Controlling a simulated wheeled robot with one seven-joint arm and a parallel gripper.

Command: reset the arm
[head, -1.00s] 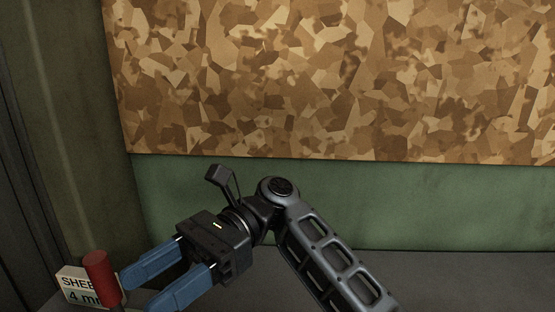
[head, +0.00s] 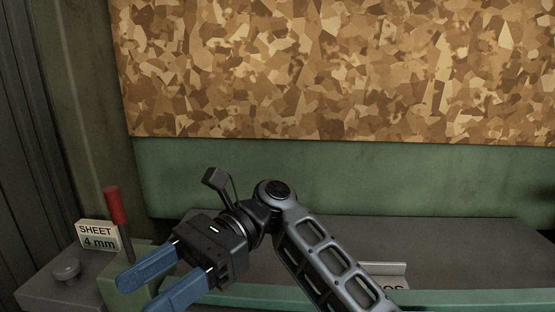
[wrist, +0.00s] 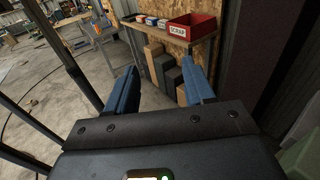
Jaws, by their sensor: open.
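My gripper (head: 158,284) has two blue fingers spread apart with nothing between them. In the head view it hangs at the lower left, in front of a grey and green machine bed, on my bent arm. In the wrist view the same open fingers (wrist: 160,88) point out over the floor toward a shelf with a red bin.
A red-handled lever (head: 117,207) and a "SHEET 4 mm" sign (head: 97,236) stand at left near my gripper, beside a dark knob (head: 66,270). A chipboard panel (head: 330,70) covers the wall. A red SCRAP bin (wrist: 192,30) sits on a shelf; concrete floor (wrist: 40,90) lies left.

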